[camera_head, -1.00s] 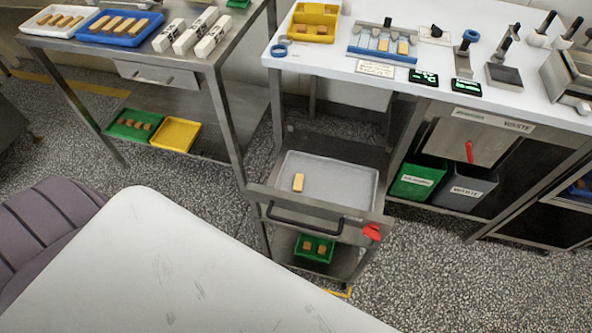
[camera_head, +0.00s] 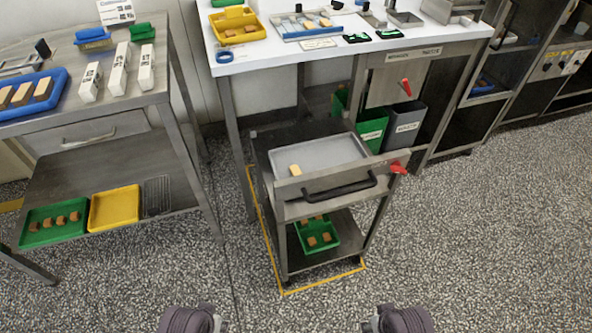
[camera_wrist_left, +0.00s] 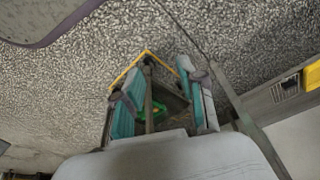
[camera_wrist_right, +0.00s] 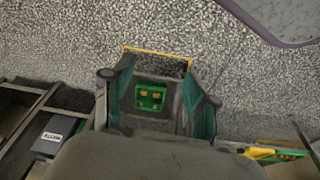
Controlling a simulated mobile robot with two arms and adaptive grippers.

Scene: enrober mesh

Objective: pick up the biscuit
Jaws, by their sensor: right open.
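A single tan biscuit (camera_head: 295,170) lies near the front left of the pale grey tray (camera_head: 335,152) on top of a steel cart, in the head view. Other biscuits lie in a blue tray (camera_head: 62,88) on the left table. My left gripper (camera_wrist_left: 158,90) is open and empty in the left wrist view, with the floor and cart beyond its teal pads. My right gripper (camera_wrist_right: 157,88) is open and empty in the right wrist view, with the cart beyond it. Both are apart from the biscuit. In the head view only parts of my arms show at the bottom edge.
The cart has a dark front handle (camera_head: 340,190), a red knob (camera_head: 398,168) and a green tray (camera_head: 330,238) of brown pieces on its lower shelf. A white worktop (camera_head: 270,52) stands behind. Speckled floor in front of the cart is clear.

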